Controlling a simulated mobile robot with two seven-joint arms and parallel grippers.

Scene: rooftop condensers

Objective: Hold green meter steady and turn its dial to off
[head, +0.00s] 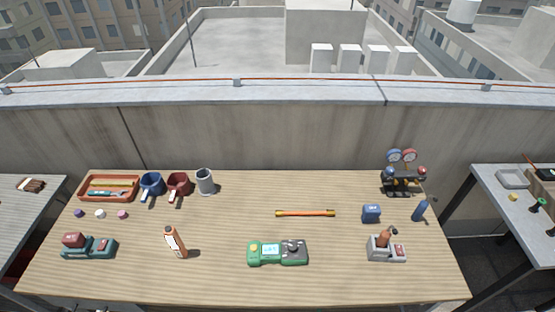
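The green meter (264,258) lies flat on the wooden table near its front edge, a little right of the table's middle. It has a lit screen and a yellow part on its left half. Neither of my grippers shows in the head view, and nothing touches the meter.
An orange bottle (175,242) stands left of the meter, and a grey device (386,246) stands to its right. An orange-and-yellow rod (305,213) lies behind it. Cups and an orange tray (108,188) are at the back left; gauges (402,157) stand at the back right. Bare wood surrounds the meter.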

